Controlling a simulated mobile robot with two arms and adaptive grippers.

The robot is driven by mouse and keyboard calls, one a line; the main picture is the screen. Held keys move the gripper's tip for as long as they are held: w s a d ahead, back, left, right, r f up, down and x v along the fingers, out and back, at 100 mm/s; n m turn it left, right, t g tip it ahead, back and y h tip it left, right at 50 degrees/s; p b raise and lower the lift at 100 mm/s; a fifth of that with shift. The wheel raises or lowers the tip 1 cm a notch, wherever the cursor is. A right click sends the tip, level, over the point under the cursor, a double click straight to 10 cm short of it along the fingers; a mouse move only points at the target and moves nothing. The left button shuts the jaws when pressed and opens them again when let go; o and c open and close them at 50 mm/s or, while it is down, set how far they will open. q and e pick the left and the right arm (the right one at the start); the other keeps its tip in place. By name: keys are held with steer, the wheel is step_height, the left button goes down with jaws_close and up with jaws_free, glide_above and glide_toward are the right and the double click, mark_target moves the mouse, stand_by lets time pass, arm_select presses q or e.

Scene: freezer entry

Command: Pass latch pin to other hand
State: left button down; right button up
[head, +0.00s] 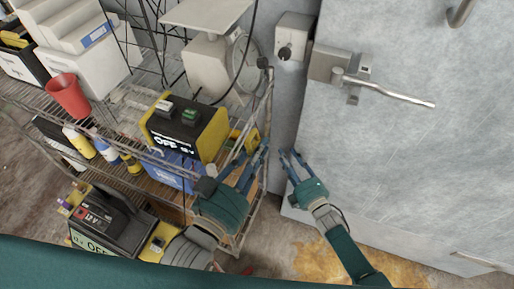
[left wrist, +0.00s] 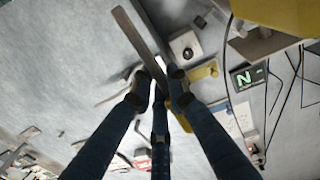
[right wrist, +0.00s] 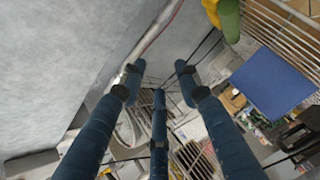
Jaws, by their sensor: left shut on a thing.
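My left gripper (head: 254,158) is beside the wire rack. In the left wrist view its fingers (left wrist: 157,82) are closed around a long grey-brown bar (left wrist: 138,38), which appears to be the latch pin. The bar slants from the upper left to between the fingertips; its lower part is hidden by the fingers. I cannot make out the pin clearly in the head view. My right gripper (head: 291,154) is just right of the left one, in front of the freezer door (head: 400,160). In the right wrist view its fingers (right wrist: 158,80) are apart with nothing between them.
The wire rack (head: 130,165) on the left carries a yellow-black charger (head: 205,135), a red cup (head: 67,95) and several bottles. The door handle (head: 390,90) sticks out at upper right. The door face right of my grippers is clear.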

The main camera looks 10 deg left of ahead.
steer(key=s+d+f+m+g+h, duration=0.3)
steer(key=s+d+f+m, duration=0.2)
steer(key=s+f, duration=0.6)
steer(key=s+d+f+m+g+h, duration=0.35)
steer(key=s+d+f, duration=0.35)
steer(key=f, duration=0.7)
steer(key=s+d+f+m+g, duration=0.2)
steer(key=s+f, duration=0.1)
steer(key=s, duration=0.8)
steer(key=s+d+f+m+g+h, duration=0.1)
steer(key=s+d+f+m+g, duration=0.1)
steer(key=s, duration=0.9)
steer(key=s+d+f+m+g+h, duration=0.1)
steer(key=s+d+f+m+g, duration=0.1)
steer(key=s+f, duration=0.4)
steer(key=s+m+g, duration=0.1)
steer(key=s+m, duration=0.1)
steer(key=s, duration=0.3)
steer(key=shift+s+d, duration=0.4)
steer(key=shift+f+m+g, duration=0.1)
steer(key=shift+m+g, duration=0.15)
